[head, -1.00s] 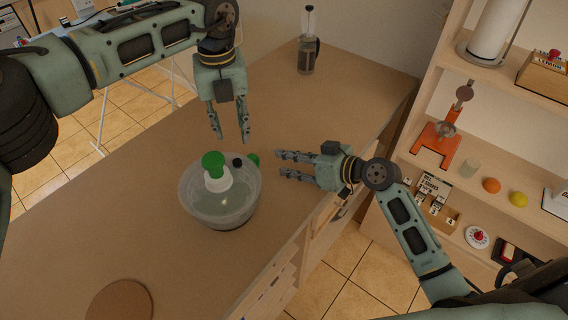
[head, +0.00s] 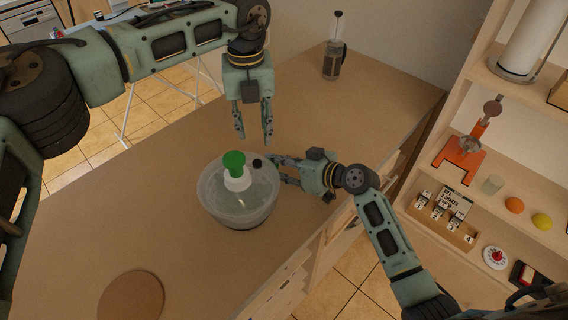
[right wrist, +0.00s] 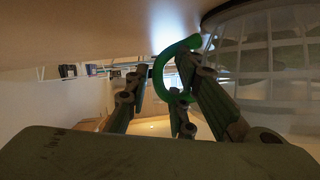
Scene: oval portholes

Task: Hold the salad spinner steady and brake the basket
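The salad spinner (head: 237,207) stands upright on the counter, a clear bowl with a green knob (head: 234,161) on a white collar and a small black button (head: 257,163) on its lid. Its green side handle (right wrist: 160,70) shows in the right wrist view beside the clear bowl wall. My right gripper (head: 277,170) is at the bowl's right side, fingers apart, with the handle between them; contact is not clear. In the head view the handle is hidden by this gripper. My left gripper (head: 254,131) is open and empty, pointing down above and behind the lid.
A round brown mat (head: 131,298) lies at the counter's near left. A French press (head: 333,60) stands at the back. Shelves on the right hold an orange device (head: 462,155), fruit and small items. The counter (head: 170,190) left of the spinner is clear.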

